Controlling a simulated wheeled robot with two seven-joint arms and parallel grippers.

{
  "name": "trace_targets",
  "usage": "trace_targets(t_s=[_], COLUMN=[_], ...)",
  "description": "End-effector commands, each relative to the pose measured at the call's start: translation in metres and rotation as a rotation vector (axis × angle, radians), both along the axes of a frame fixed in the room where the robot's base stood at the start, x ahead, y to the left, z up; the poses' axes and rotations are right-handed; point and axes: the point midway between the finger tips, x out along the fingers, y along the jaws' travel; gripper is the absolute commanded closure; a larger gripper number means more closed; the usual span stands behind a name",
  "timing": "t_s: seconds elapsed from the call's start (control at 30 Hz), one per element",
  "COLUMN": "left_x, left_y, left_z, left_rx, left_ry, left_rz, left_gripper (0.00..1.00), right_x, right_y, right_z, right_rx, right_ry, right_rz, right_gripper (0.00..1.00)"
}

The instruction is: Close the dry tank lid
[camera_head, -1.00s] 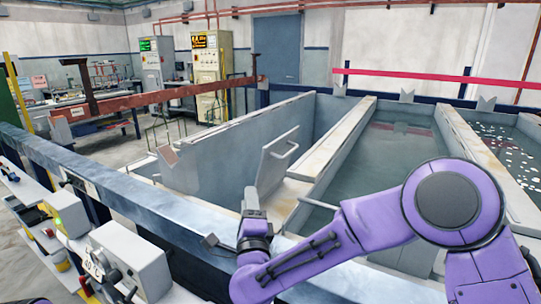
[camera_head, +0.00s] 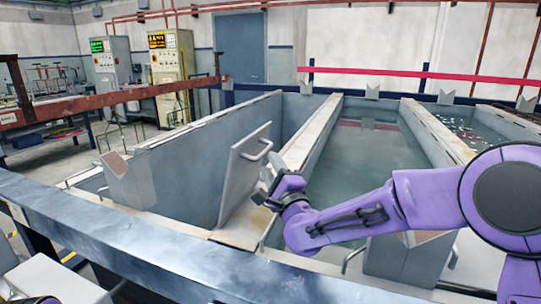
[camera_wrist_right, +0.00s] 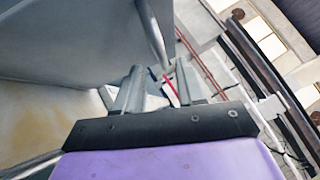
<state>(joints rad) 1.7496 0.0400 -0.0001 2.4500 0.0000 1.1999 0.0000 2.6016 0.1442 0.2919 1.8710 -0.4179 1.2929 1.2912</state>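The dry tank lid (camera_head: 238,178) is a grey panel standing raised and tilted at the near end of the empty grey tank (camera_head: 205,150). Its bar handle (camera_head: 258,150) is on its right face. My right gripper (camera_head: 268,180) is just right of the lid, below the handle. In the right wrist view, the lid (camera_wrist_right: 60,40) fills the upper left and the handle (camera_wrist_right: 152,35) runs down toward the fingers. The right gripper (camera_wrist_right: 160,88) has its fingers apart with nothing held between them. Contact with the lid cannot be told. My left gripper is out of view.
A water-filled tank (camera_head: 365,165) lies right of the pale divider ledge (camera_head: 305,140). A blue-grey rail (camera_head: 150,235) crosses the front. A small grey bracket (camera_head: 130,178) stands at the left. Control cabinets (camera_head: 172,65) stand far behind.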

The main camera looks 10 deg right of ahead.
Motion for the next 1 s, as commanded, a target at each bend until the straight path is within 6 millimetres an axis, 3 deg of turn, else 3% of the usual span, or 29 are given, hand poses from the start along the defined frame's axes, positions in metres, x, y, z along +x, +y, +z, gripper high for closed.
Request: trace_targets(t_s=[0.1,0.3,0.6,0.63,0.73,1.0], left_x=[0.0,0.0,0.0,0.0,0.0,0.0], left_y=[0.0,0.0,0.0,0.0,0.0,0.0], left_z=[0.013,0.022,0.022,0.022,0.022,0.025], left_rx=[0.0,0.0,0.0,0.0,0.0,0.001], left_ry=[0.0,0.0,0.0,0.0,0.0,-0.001], left_rz=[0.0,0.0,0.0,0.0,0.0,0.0], left_gripper=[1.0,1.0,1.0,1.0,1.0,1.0], right_x=[0.023,0.051,0.055,0.055,0.055,0.055], right_y=[0.005,0.009,0.008,0.008,0.008,0.003], right_z=[0.012,0.019,0.019,0.019,0.019,0.021], right_rx=[-0.002,-0.001,0.0,0.0,0.0,-0.005], right_ry=[-0.001,0.0,-0.001,-0.001,-0.001,0.003], right_rz=[0.001,0.001,-0.003,-0.003,-0.004,-0.01], right_gripper=[0.61,0.61,0.61,0.68,1.0,1.0])
